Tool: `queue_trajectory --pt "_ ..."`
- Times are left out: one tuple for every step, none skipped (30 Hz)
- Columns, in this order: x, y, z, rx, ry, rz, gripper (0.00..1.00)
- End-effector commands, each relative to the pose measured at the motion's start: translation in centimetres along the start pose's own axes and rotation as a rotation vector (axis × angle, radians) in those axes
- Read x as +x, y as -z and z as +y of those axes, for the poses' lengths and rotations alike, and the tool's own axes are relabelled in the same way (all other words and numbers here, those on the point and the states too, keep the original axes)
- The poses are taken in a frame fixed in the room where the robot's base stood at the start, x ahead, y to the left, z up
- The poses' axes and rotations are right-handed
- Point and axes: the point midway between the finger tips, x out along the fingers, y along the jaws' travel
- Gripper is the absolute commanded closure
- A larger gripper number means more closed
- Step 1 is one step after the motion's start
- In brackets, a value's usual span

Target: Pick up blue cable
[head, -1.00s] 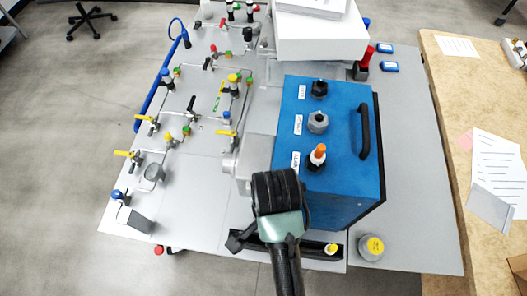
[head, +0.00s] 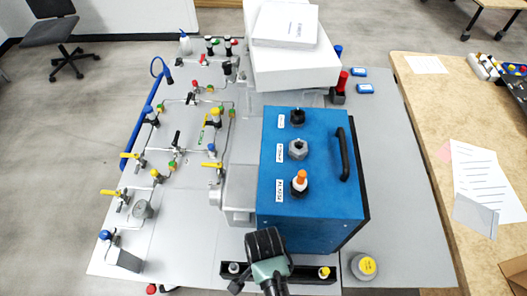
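A blue cable (head: 160,66) forms a thin loop at the far left edge of the grey panel. A thicker straight blue length (head: 137,135) runs along that left edge; I cannot tell whether it is one piece with the loop. My gripper (head: 263,240) is at the bottom centre, in front of the blue analyser box and far from the blue cable. It is seen from behind and above, with my arm below it. Its fingertips are not clear, so I cannot tell whether it is open or shut.
The blue box (head: 310,215) with knobs and a black handle stands right of centre. Valves and thin tubing cover the panel's (head: 185,235) left part. A white box (head: 295,65) stands at the back. A wooden table (head: 425,125) with papers is at right.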

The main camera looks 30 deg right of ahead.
Motion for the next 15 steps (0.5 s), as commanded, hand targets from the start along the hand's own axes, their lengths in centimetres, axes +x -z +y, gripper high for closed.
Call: queue_trajectory --pt "0.19 -0.01 0.0 -0.001 0.0 0.0 0.31" --pt "0.27 -0.01 -0.01 -0.001 0.0 0.0 0.31" --pt "0.32 0.0 -0.02 -0.001 0.001 0.001 0.31" --pt "0.34 0.0 -0.02 -0.001 0.001 0.001 0.31" --pt "0.34 0.0 -0.02 -0.001 0.001 0.001 0.31" --pt "0.33 0.0 -0.02 -0.001 0.001 0.001 0.31" --pt "0.32 0.0 -0.03 -0.001 0.001 0.001 0.31" --pt "0.32 0.0 -0.03 -0.001 0.001 0.001 0.31" --pt "0.31 0.0 -0.02 -0.001 0.001 0.001 0.36" --pt "0.31 0.0 -0.02 -0.001 0.001 0.001 0.42" --pt "0.3 0.0 -0.02 -0.001 0.001 0.001 0.47" --pt "0.3 0.0 -0.03 -0.001 0.001 0.001 0.54" --pt "0.3 0.0 -0.02 -0.001 0.001 0.001 0.6" --pt "0.3 0.0 -0.02 -0.001 0.001 0.001 0.65" --pt "0.29 -0.01 -0.02 -0.001 0.001 0.001 0.72"
